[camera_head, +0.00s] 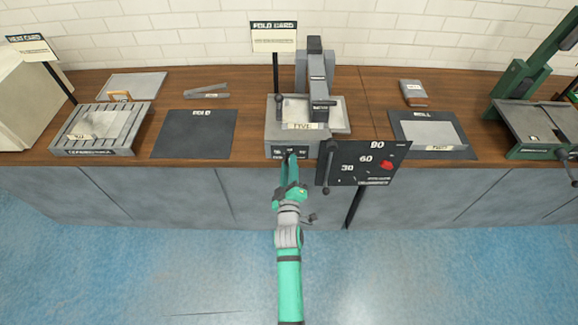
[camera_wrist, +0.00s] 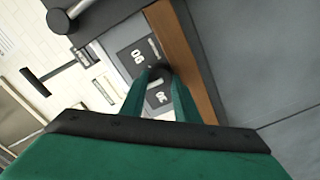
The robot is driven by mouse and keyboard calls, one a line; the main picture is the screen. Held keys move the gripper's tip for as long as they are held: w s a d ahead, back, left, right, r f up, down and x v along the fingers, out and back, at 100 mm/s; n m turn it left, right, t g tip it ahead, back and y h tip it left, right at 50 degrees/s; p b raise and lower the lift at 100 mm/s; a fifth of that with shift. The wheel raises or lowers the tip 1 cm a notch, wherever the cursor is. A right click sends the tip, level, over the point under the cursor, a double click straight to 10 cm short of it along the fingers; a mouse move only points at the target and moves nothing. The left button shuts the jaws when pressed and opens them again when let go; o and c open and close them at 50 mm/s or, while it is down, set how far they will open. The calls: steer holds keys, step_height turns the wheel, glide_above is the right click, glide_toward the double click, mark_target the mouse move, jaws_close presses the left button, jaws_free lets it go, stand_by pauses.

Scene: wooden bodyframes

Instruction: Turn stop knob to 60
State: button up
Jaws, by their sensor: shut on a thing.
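The stop knob (camera_wrist: 158,72) is a small dark round knob on the front face of the grey folding machine (camera_head: 276,135). In the wrist view it sits between my fingertips, with a "90" label beside it and another number partly hidden by a finger. My green gripper (camera_head: 290,160) reaches up to the machine's front, and its fingers (camera_wrist: 161,82) are shut on the knob. In the head view my fingers hide most of the knob, so I cannot tell where it points.
A dark panel (camera_head: 345,178) marked 30, 60 and 90, with a red block (camera_head: 359,166), stands right of my gripper. A dark lever (camera_head: 327,168) hangs at its left edge. Dark mats (camera_head: 196,145) lie on the wooden bench. The blue floor in front is clear.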

steer(key=o, duration=1)
steer(key=shift+o, duration=0.2)
steer(key=s, duration=1.1)
steer(key=s+f+m+g, duration=0.1)
steer(key=s+m, duration=0.1)
steer(key=s, duration=0.8)
steer(key=s+f+m, duration=0.2)
steer(key=s+m, duration=0.1)
steer(key=s, duration=0.8)
steer(key=s+r+m, duration=0.3)
steer(key=s, duration=0.4)
steer(key=s+r+m+g, duration=0.1)
steer(key=s+r, duration=0.3)
steer(key=s, duration=0.4)
steer(key=shift+s+d+r+m+g, duration=0.15)
steer(key=shift+r+m+g, duration=0.15)
steer(key=shift+m, duration=0.6)
